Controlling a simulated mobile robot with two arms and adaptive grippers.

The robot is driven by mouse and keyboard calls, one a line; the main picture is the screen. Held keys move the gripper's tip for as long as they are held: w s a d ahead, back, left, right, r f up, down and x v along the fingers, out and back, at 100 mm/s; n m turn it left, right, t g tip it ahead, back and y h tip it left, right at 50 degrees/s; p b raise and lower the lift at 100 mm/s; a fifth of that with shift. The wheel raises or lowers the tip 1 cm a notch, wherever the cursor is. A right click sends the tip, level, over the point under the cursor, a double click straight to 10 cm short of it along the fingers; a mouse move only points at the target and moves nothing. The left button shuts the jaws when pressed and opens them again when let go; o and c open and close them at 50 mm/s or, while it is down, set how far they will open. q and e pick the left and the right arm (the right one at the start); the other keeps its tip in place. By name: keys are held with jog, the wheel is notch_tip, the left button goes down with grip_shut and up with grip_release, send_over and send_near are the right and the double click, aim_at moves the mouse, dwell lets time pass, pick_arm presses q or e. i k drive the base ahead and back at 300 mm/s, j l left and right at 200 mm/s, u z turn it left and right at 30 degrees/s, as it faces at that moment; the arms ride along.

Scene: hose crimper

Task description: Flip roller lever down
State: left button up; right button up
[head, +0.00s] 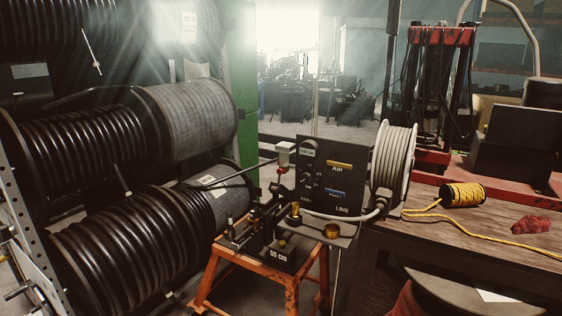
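The hose crimper (262,238) is a small black machine on an orange stand, with a "55 cm" label on its front. A dark upright panel (325,180) marked AIR and LINE stands behind it. A small pale block (285,148) with a red part below it stands upright above the machine. Brass-coloured knobs sit on the machine's right side. A thin black hose (235,173) runs from the lower reel toward the machine. I cannot tell which small part is the roller lever or how it is set. Neither of my grippers is in view.
Large black hose reels (110,240) fill a rack at left. A white hose coil (393,163) hangs right of the panel. A wooden bench (450,235) at right holds a yellow rope spool (462,194) with loose rope and a red cloth (530,225). The orange stand (290,285) has splayed legs.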

aim_at(277, 189)
jog(key=z, duration=0.5)
jog(key=i+j+z, duration=0.45)
jog(key=j, duration=0.2)
jog(key=j+z, duration=0.25)
jog(key=i+j+z, duration=0.1)
jog(key=j+z, duration=0.15)
jog(key=j, duration=0.2)
jog(key=i+j, duration=0.1)
jog(key=j, duration=0.4)
jog(key=i+j, duration=0.15)
jog(key=j, duration=0.35)
jog(key=i+j+z, duration=0.1)
jog(key=j, duration=0.35)
